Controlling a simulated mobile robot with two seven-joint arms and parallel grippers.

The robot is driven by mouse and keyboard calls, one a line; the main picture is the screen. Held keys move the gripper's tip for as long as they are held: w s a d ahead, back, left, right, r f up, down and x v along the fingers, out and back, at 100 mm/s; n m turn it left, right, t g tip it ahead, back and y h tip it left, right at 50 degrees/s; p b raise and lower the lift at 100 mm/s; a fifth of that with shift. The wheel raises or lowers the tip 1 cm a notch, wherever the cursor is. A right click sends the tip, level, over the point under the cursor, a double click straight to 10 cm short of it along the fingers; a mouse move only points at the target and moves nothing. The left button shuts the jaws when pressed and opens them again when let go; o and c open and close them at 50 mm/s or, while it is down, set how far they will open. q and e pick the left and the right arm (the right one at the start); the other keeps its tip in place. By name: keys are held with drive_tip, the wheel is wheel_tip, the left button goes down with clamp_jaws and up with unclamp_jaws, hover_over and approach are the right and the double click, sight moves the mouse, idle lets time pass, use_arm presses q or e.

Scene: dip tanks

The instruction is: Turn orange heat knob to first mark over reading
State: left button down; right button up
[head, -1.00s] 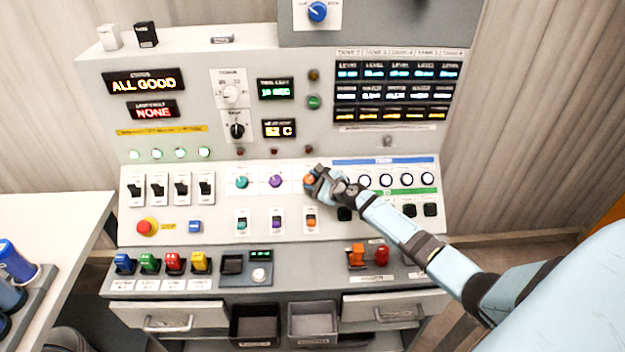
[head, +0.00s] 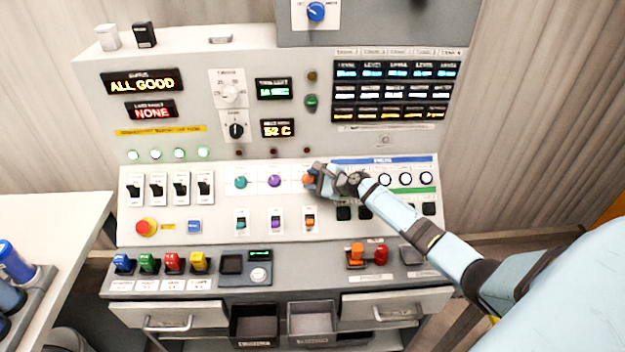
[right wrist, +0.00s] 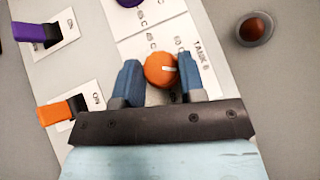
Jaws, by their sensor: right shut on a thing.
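The orange heat knob (right wrist: 160,70) sits between the two blue fingers of my right gripper (right wrist: 158,80) in the right wrist view. The fingers are shut on it from both sides. Its white pointer line points to the right in that view, near the printed temperature marks (right wrist: 178,42). In the head view the orange knob (head: 308,179) is partly hidden by my right gripper (head: 313,181). The reading display (head: 278,128) shows what looks like 52 C. My left gripper is not in view.
A teal knob (head: 240,182) and a purple knob (head: 275,181) stand left of the orange one. An orange switch (head: 309,222) is below it. Round white buttons (head: 405,179) line the panel to the right. A red emergency button (head: 147,227) is at the left.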

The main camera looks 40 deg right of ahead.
drive_tip(key=o, duration=0.9)
drive_tip(key=shift+o, duration=0.2)
drive_tip(key=v, duration=1.3)
drive_tip(key=shift+s+d+r, duration=0.2)
drive_tip(key=shift+s, duration=0.1)
